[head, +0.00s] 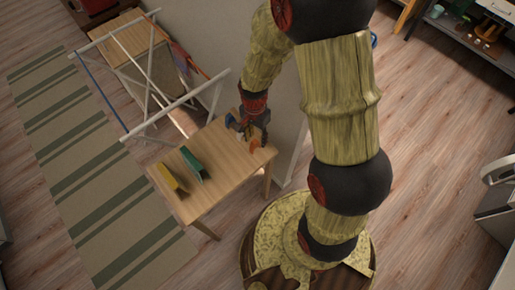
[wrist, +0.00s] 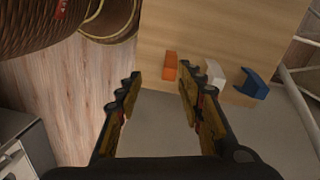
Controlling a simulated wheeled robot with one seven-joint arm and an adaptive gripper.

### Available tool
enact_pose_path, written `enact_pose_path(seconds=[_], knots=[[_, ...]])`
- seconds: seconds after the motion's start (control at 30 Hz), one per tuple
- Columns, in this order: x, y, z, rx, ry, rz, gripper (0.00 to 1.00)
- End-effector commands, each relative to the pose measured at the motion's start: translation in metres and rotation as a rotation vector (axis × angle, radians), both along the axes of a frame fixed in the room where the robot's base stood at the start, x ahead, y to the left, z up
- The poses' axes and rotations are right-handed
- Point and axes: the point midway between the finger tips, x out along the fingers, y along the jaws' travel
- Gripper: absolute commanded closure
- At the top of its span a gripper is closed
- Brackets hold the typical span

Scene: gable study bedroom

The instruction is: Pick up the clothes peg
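My gripper (wrist: 159,83) is open, its two fingers apart with nothing between them. In the wrist view a small orange block-like piece (wrist: 170,66), a white piece (wrist: 214,73) and a blue piece (wrist: 250,84) stand in a row near the edge of the wooden table (wrist: 225,28). The orange piece is just beyond the fingertips, nearer the right one. I cannot tell for sure which of them is the clothes peg. In the head view my gripper is above the table's far right end, close by the orange piece (head: 255,146).
A yellow piece (head: 171,179) and a green piece (head: 193,165) stand at the table's near left side. A drying rack (head: 160,120) stands behind the table. A wall (head: 285,110) is close to its right.

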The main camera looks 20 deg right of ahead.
Motion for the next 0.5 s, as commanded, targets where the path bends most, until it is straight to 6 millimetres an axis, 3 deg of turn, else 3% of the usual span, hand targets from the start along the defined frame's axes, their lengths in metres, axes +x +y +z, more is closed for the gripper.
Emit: enact_pose_path(seconds=[0.1, 0.27, 0.5], knots=[[0.012, 0.0, 0.001, -0.004, -0.042, -0.122, 0.62], [0.017, 0.0, -0.001, -0.006, -0.057, -0.22, 0.62], [0.016, 0.0, -0.024, -0.007, -0.055, -0.231, 0.62]])
